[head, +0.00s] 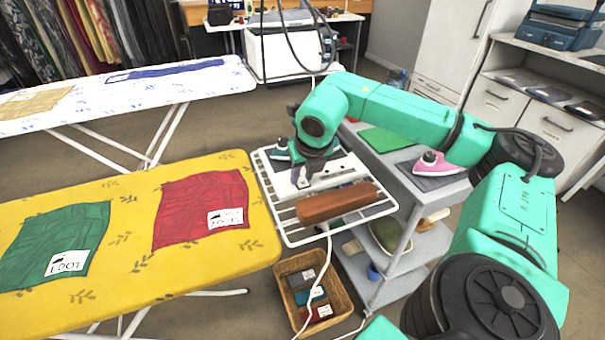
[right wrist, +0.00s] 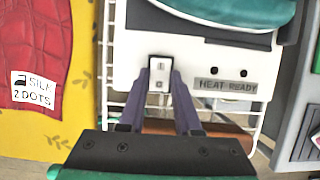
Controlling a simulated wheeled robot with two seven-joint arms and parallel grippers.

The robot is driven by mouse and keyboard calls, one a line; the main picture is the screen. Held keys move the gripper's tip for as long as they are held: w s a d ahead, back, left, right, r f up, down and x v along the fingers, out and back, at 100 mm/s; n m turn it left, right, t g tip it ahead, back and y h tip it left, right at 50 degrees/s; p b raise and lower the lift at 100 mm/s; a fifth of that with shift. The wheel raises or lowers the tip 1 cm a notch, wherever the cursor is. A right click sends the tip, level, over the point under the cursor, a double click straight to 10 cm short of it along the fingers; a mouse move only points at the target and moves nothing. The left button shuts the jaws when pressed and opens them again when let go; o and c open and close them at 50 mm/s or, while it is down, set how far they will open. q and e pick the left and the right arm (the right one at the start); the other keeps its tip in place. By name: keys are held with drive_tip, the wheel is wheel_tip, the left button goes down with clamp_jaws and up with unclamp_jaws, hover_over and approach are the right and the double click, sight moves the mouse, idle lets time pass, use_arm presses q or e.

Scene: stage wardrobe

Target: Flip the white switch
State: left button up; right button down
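In the head view the white station (head: 345,171) rests on a white wire rack, and the switch is hidden there. My right gripper (right wrist: 161,76) is open, with its two dark fingers apart and nothing between them. Its fingertips lie on either side of the switch plate; I cannot tell if they touch the panel. In the head view the right gripper (head: 300,184) reaches down over the station. My left gripper is out of view.
A brown block (head: 335,203) lies on the rack in front of the station. A teal iron (right wrist: 240,14) sits on the station. A yellow ironing board (head: 130,208) with cloths stands left. A grey shelf cart (head: 432,200) with a pink iron (head: 437,165) stands right; a basket (head: 338,285) is below.

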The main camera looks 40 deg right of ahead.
sight(303, 184)
drive_tip(key=shift+w+r+g+p, duration=0.1)
drive_tip(key=shift+r+g+p, duration=0.15)
drive_tip(key=shift+p, duration=0.3)
drive_tip(key=g+p, duration=0.1)
drive_tip(key=g+y+p, duration=0.1)
drive_tip(key=p, duration=0.1)
drive_tip(key=shift+w+d+r, duration=0.1)
drive_tip(key=shift+w, duration=0.2)
drive_tip(key=shift+g+p, duration=0.25)
drive_tip(key=shift+p, duration=0.1)
drive_tip(key=shift+f, duration=0.25)
drive_tip(key=c, duration=0.6)
unclamp_jaws()
wheel_tip(303, 184, up, 14)
drive_tip(key=s, duration=0.1)
drive_tip(key=shift+s+a+r+p, duration=0.15)
drive_tip(key=shift+a+r+p, duration=0.05)
drive_tip(key=shift+r+p, duration=0.1)
